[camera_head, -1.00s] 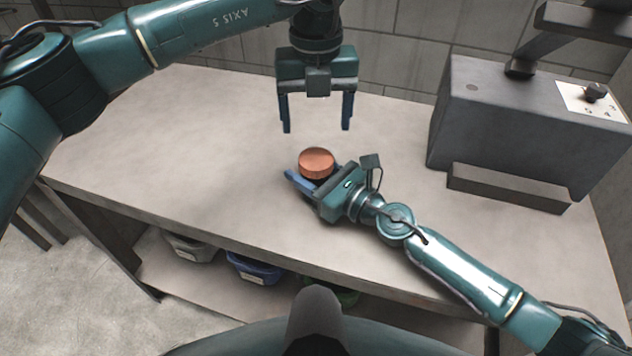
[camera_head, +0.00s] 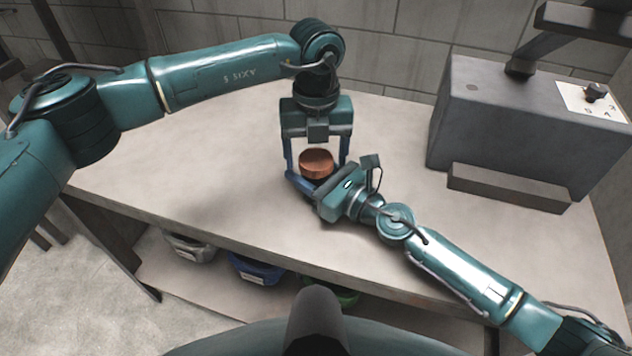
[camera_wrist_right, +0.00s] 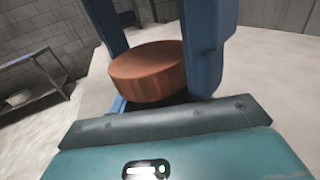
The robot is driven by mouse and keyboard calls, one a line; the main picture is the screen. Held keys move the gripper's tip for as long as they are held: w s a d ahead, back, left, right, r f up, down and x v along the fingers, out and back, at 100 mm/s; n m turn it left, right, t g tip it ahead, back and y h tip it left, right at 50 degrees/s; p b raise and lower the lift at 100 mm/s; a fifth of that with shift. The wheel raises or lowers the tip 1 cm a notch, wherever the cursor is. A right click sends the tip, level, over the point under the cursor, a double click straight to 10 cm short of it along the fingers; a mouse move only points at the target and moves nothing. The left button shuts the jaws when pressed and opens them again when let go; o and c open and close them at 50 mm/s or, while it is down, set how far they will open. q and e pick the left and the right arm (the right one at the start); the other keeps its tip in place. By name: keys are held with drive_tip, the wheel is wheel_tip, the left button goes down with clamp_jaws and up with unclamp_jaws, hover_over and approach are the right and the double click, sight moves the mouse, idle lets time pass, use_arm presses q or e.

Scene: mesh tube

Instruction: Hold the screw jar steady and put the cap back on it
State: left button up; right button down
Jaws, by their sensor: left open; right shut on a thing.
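The orange-brown cap (camera_head: 317,162) sits on top of the screw jar, level as far as I can see; I cannot tell whether it is threaded on. The jar is mostly hidden; only a dark sliver shows under the cap in the right wrist view. My right gripper (camera_head: 313,184) is shut on the jar from the front right, low at the table. My left gripper (camera_head: 317,168) points straight down from above, open, with one finger on each side of the cap. In the right wrist view, its blue fingers flank the cap (camera_wrist_right: 148,73), and contact is unclear.
A grey machine (camera_head: 520,125) with a control panel and a low front ledge stands at the right of the table (camera_head: 190,165). The table's left side is clear. Several bins, one of them blue (camera_head: 255,268), stand on the shelf below.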

use_arm(q)
drive_tip(key=c, duration=0.9)
drive_tip(key=o, duration=1)
drive_tip(key=shift+r, duration=0.1)
drive_tip(key=shift+r, duration=2.25)
drive_tip(key=o, duration=0.5)
